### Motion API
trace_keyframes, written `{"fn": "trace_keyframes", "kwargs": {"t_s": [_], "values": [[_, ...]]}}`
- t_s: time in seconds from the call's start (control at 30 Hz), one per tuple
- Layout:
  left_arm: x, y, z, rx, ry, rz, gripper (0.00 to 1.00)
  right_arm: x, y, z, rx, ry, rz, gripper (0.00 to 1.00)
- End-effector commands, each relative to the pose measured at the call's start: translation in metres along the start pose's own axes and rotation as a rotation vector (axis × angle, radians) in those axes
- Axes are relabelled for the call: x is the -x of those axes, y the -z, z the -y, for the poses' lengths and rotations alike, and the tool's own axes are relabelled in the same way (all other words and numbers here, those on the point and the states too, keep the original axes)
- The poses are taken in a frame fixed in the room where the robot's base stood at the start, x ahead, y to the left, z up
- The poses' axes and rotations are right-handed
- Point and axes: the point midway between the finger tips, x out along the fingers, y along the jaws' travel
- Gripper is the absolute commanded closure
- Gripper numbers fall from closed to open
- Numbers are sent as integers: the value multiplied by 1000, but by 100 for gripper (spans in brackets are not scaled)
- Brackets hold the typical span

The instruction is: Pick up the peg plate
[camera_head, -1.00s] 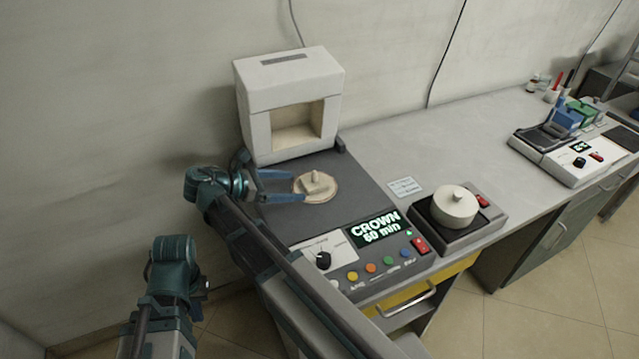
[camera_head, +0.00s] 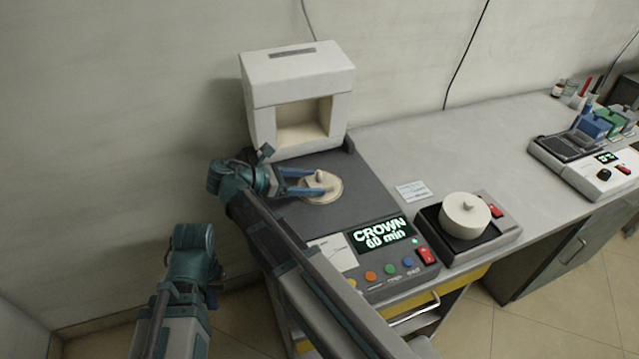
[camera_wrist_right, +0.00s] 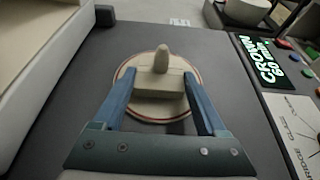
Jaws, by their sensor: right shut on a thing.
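The peg plate (camera_head: 333,188) is a round beige disc with a raised block and a short upright peg on top. It rests on the dark grey top of the furnace unit, in front of the white chamber. In the right wrist view, the peg plate (camera_wrist_right: 160,113) shows its block between two blue fingers. My right gripper (camera_head: 318,183) is shut on this block, one finger along each side; it also shows in the right wrist view (camera_wrist_right: 160,80). My left gripper (camera_head: 196,262) is at lower left, away from the plate; its fingers are hidden.
The white furnace chamber (camera_head: 297,75) with an open front stands behind the plate. A control panel reading CROWN 60 min (camera_head: 381,234) lies in front. A lidded white pot (camera_head: 465,216) sits on a heater to the right.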

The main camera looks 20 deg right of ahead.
Motion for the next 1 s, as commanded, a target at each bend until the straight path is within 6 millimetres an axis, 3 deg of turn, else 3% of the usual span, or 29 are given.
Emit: {"fn": "trace_keyframes", "kwargs": {"t_s": [0.03,0.13,0.17,0.53,1.0], "values": [[0,0,0,0,0,0,100,0,0,0,0,0,0,65],[0,0,0,0,0,0,100,0,0,0,0,0,1,83],[0,0,0,0,0,0,100,0,0,0,0,0,1,84],[4,0,0,0,0,0,100,1,-5,0,0,0,1,84],[32,-2,3,0,0,0,100,6,-33,-2,-1,1,1,84]]}}
